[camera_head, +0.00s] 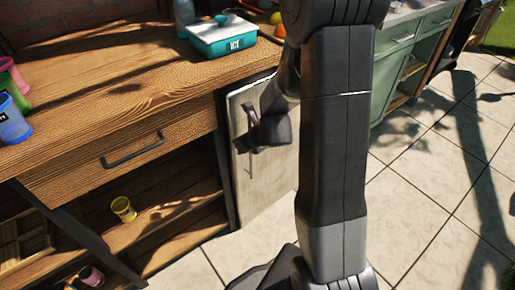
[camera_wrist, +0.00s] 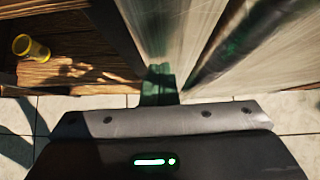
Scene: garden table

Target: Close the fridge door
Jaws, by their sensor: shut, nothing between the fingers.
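The fridge door (camera_head: 272,185) is a pale upright panel below the right end of the wooden counter. A slim dark vertical handle (camera_head: 250,165) runs near its left side. The door looks nearly in line with the counter front, but my arm hides its right part, so I cannot tell whether a gap is left. My gripper (camera_head: 254,140) is shut and empty, close in front of the door by the handle. In the wrist view my gripper (camera_wrist: 160,85) points at the pale door face (camera_wrist: 175,30), with the dark handle bar (camera_wrist: 235,45) to its right. Contact is unclear.
The wooden counter (camera_head: 110,70) has a drawer and an open shelf with a yellow cup (camera_head: 123,209). A teal ice box (camera_head: 222,36) and colourful cups stand on top. A green cabinet (camera_head: 400,70) is behind my arm. The tiled floor (camera_head: 420,180) at right is clear.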

